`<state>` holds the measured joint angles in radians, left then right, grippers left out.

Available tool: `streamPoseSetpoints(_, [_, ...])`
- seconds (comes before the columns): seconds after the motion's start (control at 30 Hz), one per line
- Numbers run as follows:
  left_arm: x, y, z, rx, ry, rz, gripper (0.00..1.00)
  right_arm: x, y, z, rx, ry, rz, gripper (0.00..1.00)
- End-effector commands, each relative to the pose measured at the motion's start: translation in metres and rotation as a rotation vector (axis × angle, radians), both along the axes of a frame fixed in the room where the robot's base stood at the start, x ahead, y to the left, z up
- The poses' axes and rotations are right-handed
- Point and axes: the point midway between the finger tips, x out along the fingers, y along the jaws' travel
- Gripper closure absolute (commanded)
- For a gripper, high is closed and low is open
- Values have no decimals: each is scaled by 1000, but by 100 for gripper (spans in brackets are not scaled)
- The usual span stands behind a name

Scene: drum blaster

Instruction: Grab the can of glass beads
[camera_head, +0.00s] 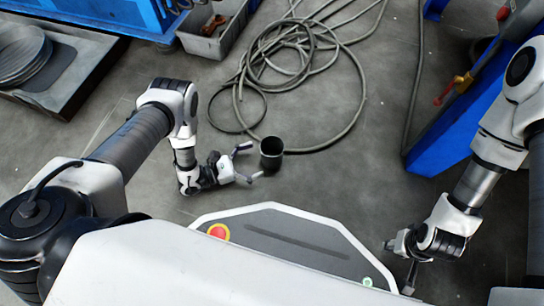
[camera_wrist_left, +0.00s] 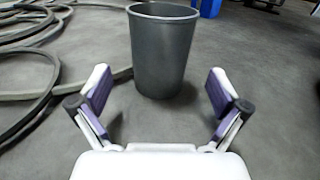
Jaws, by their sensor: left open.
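The can (camera_head: 271,153) is a dark grey, open-topped cylinder standing upright on the floor in the head view. It also shows in the left wrist view (camera_wrist_left: 162,52), at the top middle. Its contents cannot be seen. My left gripper (camera_head: 249,162) is open and just left of the can, its fingers pointing toward it. In the left wrist view the two fingertips (camera_wrist_left: 160,90) are spread wide, with the can centred beyond them and apart from them. My right gripper (camera_head: 399,262) is at the lower right, far from the can; its fingers are too unclear to judge.
A coiled grey hose (camera_head: 300,75) lies on the floor behind the can, one loop passing close to it. A grey bin (camera_head: 215,32) stands at the back left. A blue machine (camera_head: 455,125) stands at the right. Bare floor lies right of the can.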

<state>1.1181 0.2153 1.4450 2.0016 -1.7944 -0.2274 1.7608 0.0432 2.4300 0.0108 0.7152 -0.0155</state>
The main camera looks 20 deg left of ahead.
Motion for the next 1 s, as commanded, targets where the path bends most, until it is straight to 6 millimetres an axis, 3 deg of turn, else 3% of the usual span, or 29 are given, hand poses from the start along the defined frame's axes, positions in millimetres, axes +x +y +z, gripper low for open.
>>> streamPoseSetpoints(0.23, [29, -38, -4, -2, -1, -4, 1, 8, 0, -29, -4, -22, 10, 60])
streamPoseSetpoints(0.5, [33, -42, 0, 0, 1, -1, 1, 9, 0, -28, -4, -25, 12, 60])
streamPoseSetpoints(0.7, [33, -42, 0, -1, 1, -2, 72, 9, 0, -28, -4, -25, 13, 60])
streamPoseSetpoints(1.0, [33, -42, 1, -1, 1, -2, 73, 9, 0, -27, -4, -24, 13, 60])
